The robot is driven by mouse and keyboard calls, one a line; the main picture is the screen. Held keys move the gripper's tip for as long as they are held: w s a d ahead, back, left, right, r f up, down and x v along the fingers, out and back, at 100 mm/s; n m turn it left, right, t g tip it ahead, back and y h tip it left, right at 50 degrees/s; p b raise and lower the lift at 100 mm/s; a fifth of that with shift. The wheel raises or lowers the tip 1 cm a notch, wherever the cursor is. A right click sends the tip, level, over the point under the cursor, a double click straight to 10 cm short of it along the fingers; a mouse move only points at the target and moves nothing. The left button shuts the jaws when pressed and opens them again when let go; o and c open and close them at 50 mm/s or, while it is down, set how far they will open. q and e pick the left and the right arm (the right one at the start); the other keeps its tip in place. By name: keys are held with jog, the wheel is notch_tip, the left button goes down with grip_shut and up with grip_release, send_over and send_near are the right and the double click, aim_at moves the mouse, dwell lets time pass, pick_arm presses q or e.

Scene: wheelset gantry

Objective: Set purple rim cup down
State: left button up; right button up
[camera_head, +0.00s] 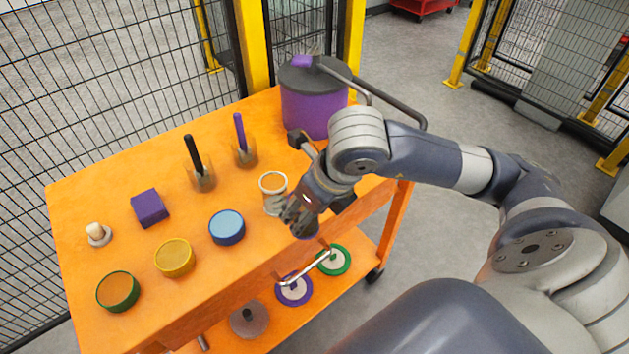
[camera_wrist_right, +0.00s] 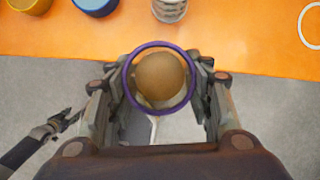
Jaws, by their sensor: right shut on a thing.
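The purple rim cup (camera_wrist_right: 128,79) is between the fingers of my right gripper (camera_wrist_right: 160,88) in the right wrist view, its round opening facing the camera and its inside brownish. My right gripper (camera_head: 300,215) is shut on it. In the head view the gripper is at the front edge of the orange table (camera_head: 115,200), and only a small bit of purple shows below the fingers. In the wrist view the cup overlaps the table edge, with grey floor below. What looks like my left gripper (camera_wrist_right: 62,120) shows small at the left of the wrist view; its jaws are unclear.
A white-rimmed clear cup (camera_head: 273,181) stands just left of my right gripper. Blue (camera_head: 227,227), yellow (camera_head: 175,258) and green-sided (camera_head: 118,292) round containers line the front. A purple block (camera_head: 150,208), two holders with sticks and a large purple canister (camera_head: 312,105) stand behind.

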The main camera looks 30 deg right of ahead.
jog(key=w+d+f+p, duration=0.1)
jog(key=w+d, duration=0.2)
jog(key=w, duration=0.1)
jog(key=w+d+f+p, duration=0.2)
jog(key=w+d, duration=0.2)
jog(key=w+d+f+p, duration=0.1)
jog(key=w+d, duration=0.2)
jog(key=w, duration=0.1)
jog(key=shift+d+f+p, duration=0.2)
jog(key=shift+f+p, duration=0.15)
jog(key=shift+f, duration=0.15)
jog(key=shift+f+b, duration=0.15)
jog(key=shift+b, duration=0.15)
jog(key=o, duration=1.2)
jog(key=shift+c, duration=0.2)
